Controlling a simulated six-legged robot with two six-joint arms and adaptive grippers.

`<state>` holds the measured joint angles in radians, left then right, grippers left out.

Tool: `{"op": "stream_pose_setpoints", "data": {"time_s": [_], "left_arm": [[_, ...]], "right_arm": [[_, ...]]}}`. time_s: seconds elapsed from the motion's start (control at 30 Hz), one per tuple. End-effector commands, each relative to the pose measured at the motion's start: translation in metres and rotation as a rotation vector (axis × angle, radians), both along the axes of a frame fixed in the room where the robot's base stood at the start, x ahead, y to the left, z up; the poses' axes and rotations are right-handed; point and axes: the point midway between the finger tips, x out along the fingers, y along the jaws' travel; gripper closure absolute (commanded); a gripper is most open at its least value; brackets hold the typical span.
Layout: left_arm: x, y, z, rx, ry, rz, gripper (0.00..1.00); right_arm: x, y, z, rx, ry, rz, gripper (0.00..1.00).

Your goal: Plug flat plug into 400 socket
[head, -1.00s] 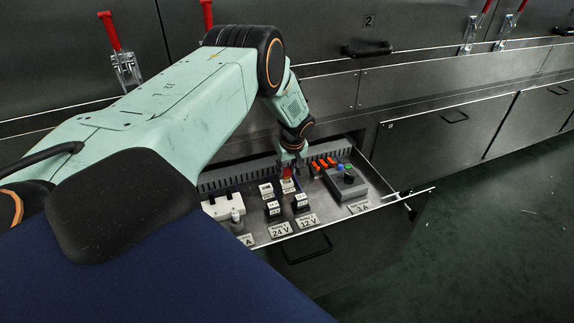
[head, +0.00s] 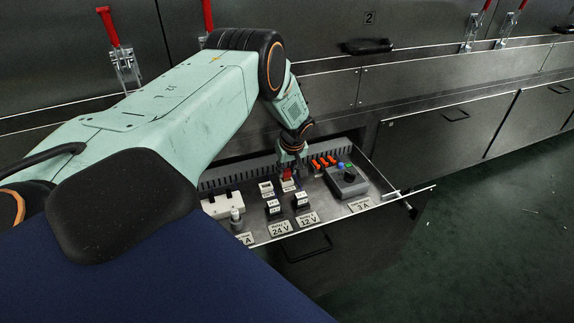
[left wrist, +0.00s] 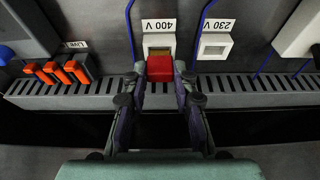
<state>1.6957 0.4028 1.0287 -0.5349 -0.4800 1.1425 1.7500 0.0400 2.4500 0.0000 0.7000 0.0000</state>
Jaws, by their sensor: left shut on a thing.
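My left gripper (head: 290,161) reaches down into the open drawer and is shut on the red flat plug (head: 287,174). In the left wrist view the red plug (left wrist: 160,68) sits between the two fingers (left wrist: 160,93). The white 400 V socket (left wrist: 159,41), with its label upside down, is directly at the plug's far edge, and the plug covers part of it. In the head view the 400 V socket (head: 289,187) is just below the plug. I cannot tell whether the plug is in the socket. My right gripper is not in view.
The white 230 V socket (left wrist: 214,46) is beside the 400 V one. Orange switches (left wrist: 57,72) and a grey box with a knob (head: 346,182) lie to the other side. A slotted duct (head: 237,175) runs along the drawer's back. Black 24 V (head: 273,209) and 12 V (head: 301,201) parts stand in front.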

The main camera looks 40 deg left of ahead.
Motion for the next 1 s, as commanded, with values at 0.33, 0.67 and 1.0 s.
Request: {"op": "stream_pose_setpoints", "data": {"time_s": [0.33,0.67,1.0], "left_arm": [[0.0,0.0,-0.008,0.0,0.0,0.0,1.0],[0.0,0.0,-0.012,0.0,-0.001,0.0,0.64],[0.0,0.0,-0.011,0.0,-0.001,0.0,0.46]], "right_arm": [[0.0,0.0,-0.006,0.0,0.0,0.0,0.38],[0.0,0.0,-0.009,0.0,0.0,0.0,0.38],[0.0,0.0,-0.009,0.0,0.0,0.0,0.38]]}}
